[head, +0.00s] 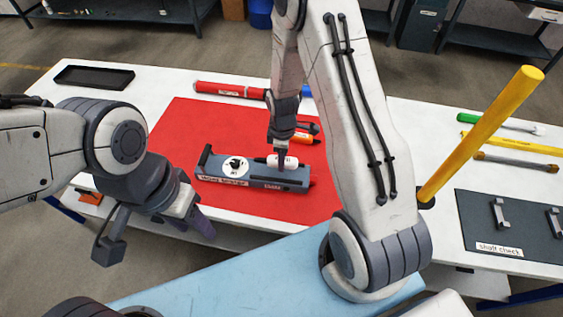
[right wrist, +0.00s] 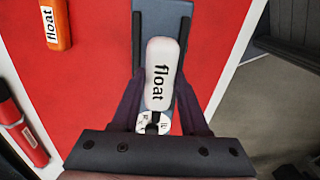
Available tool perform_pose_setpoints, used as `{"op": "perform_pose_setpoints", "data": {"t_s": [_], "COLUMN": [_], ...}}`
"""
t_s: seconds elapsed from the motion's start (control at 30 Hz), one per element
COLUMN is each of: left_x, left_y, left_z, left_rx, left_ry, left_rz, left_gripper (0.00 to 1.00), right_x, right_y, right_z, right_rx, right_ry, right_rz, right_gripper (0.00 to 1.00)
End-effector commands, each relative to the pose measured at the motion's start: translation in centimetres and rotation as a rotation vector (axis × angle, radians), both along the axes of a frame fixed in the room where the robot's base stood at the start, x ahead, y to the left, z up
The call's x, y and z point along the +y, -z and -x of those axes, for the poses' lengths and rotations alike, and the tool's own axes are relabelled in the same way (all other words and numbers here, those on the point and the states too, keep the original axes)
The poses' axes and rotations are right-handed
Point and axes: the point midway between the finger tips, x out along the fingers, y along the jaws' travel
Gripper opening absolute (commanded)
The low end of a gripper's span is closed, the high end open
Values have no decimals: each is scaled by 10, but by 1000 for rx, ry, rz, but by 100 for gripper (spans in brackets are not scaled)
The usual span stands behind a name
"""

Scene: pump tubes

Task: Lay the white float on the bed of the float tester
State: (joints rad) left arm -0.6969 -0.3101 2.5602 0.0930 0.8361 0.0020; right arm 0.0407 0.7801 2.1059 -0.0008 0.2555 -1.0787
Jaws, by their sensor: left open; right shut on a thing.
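The white float (head: 268,160), a rounded capsule, also shows in the right wrist view (right wrist: 163,75) with "float" printed on it. My right gripper (head: 282,163) is shut on it, with one dark finger on each side. The grey float tester (head: 230,182) lies on the red mat, with a round black-and-white dial at its left part. The float is over the tester's bed and lines up with it in the right wrist view (right wrist: 148,15). I cannot tell whether it touches the bed. My left gripper (head: 195,215) is open and empty, in front of the table's near edge.
An orange float (right wrist: 56,22) lies on the red mat (head: 175,130) behind the tester. A red tube (head: 228,90) lies at the mat's back edge. A black tray (head: 94,77) is at the back left. A yellow pole (head: 485,130) and a shaft check plate (head: 505,235) are at the right.

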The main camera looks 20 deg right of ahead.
Motion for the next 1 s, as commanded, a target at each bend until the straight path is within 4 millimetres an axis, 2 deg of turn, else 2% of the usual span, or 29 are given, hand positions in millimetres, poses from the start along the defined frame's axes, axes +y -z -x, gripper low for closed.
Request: {"op": "perform_pose_setpoints", "data": {"t_s": [0.17, 0.43, 1.0], "left_x": [0, 0, 0], "left_y": [-5, -16, -6], "left_z": [0, 0, 0], "left_rx": [0, 0, 0], "left_ry": [0, -1, 0], "left_rz": [0, 0, 0], "left_gripper": [50, 50, 50], "right_x": [0, 0, 0], "right_y": [10, 41, 57], "right_z": [-6, -5, -5], "right_rx": [3, 3, -1], "right_ry": [2, 3, 2], "right_rz": [-1, -1, 1], "right_gripper": [0, 0, 0]}}
